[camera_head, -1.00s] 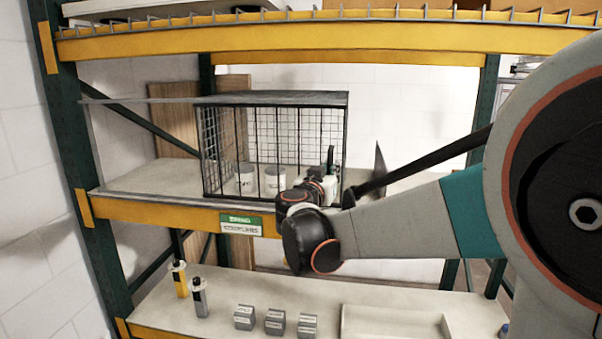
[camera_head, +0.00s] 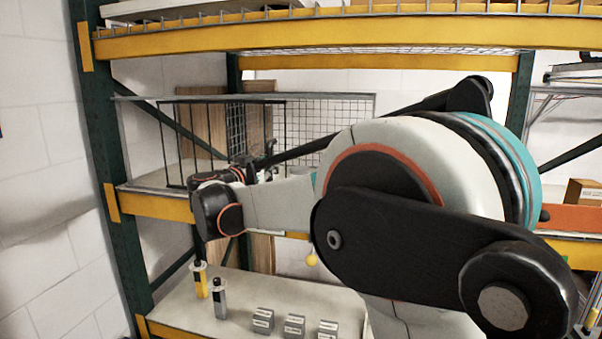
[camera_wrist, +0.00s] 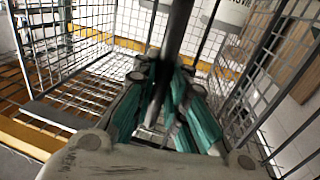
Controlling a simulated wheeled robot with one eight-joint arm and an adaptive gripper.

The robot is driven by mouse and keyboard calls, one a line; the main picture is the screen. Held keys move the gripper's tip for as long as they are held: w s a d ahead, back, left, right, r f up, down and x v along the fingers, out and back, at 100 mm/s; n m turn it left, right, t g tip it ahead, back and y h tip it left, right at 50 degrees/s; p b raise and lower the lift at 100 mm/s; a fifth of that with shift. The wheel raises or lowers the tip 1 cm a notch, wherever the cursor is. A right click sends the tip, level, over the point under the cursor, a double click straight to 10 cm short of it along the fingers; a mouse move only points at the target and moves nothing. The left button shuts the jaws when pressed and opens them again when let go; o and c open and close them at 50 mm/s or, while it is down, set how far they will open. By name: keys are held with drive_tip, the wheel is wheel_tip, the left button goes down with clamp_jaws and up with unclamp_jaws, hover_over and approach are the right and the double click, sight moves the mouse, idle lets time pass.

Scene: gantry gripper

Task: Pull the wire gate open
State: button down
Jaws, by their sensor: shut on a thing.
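The wire gate (camera_head: 205,134), a frame with dark upright bars, stands at the front of the middle shelf. It reaches left past the mesh cage (camera_head: 335,114), whose right front is uncovered by bars. My gripper (camera_head: 266,157) is at the gate's right end in the head view, partly hidden by my wrist. In the wrist view, the teal fingers of my gripper (camera_wrist: 172,98) are closed around a dark upright bar (camera_wrist: 177,35). Mesh walls show on both sides. A white container (camera_wrist: 232,10) stands at the top of the wrist view.
A green upright post (camera_head: 92,150) stands left of the gate. A yellow beam (camera_head: 155,204) runs below it. On the lower shelf are a yellow bottle (camera_head: 200,282), a grey bottle (camera_head: 220,299) and several grey boxes (camera_head: 294,326). My arm hides the right side.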

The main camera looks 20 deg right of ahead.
drive_tip(key=w+a, duration=0.5)
drive_tip(key=a, duration=0.2)
drive_tip(key=shift+a, duration=0.25)
drive_tip(key=shift+f, duration=0.1)
drive_tip(key=c, duration=1.6)
unclamp_jaws()
drive_tip(key=shift+s+a, duration=0.1)
drive_tip(key=v, duration=1.1)
drive_tip(key=shift+s+a, duration=0.25)
drive_tip(key=shift+s, duration=0.05)
